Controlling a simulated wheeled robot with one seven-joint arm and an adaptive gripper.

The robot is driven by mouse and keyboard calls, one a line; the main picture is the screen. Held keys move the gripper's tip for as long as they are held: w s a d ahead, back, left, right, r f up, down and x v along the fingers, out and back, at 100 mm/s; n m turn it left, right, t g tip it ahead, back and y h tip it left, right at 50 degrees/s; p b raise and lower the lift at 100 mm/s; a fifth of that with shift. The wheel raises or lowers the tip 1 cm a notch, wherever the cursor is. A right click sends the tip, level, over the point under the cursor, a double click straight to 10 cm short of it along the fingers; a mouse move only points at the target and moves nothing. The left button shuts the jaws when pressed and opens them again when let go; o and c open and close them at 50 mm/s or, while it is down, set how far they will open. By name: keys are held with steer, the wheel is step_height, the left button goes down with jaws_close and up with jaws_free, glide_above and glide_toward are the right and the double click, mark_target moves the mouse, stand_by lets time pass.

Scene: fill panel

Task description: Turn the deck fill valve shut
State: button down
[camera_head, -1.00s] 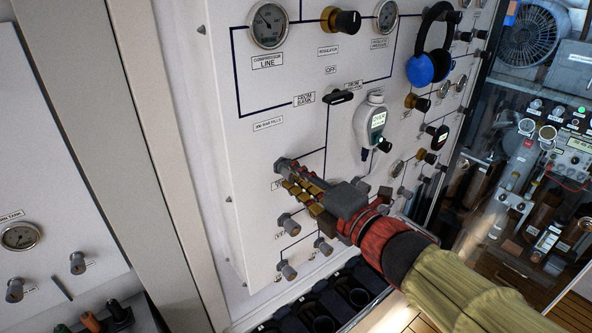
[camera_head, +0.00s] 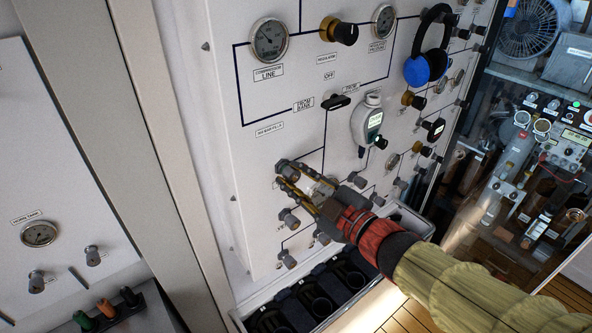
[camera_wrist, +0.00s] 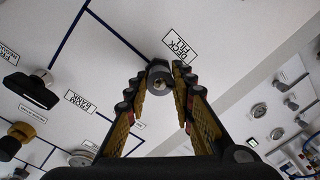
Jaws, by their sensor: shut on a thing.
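The deck fill valve is a small grey round knob (camera_wrist: 159,77) on the white panel, beside the DECK FILL label (camera_wrist: 180,46), which reads upside down in the wrist view. My gripper (camera_wrist: 161,82) has one yellow-and-black finger on each side of the knob, with the fingertips closed on it. In the head view my gripper (camera_head: 285,177) reaches the panel from the lower right, and the valve (camera_head: 288,168) shows at its fingertips. The fingers partly cover the knob, so its turned angle cannot be told.
Grey knobs (camera_head: 289,218) sit just below my gripper. Blue headphones (camera_head: 427,62) hang at upper right.

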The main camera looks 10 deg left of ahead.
steer(key=m+p, duration=0.4)
steer(key=m, duration=0.3)
steer(key=m+p, duration=0.3)
steer(key=m, duration=0.3)
steer(key=shift+y, duration=0.3)
steer(key=m+p, duration=0.3)
steer(key=m, duration=0.3)
steer(key=m+p, duration=0.1)
steer(key=m, duration=0.3)
steer(key=shift+f+m+t+p, duration=0.1)
steer(key=shift+m+t+p, duration=0.2)
steer(key=shift+m, duration=0.1)
steer(key=c, duration=1.5)
jaws_free()
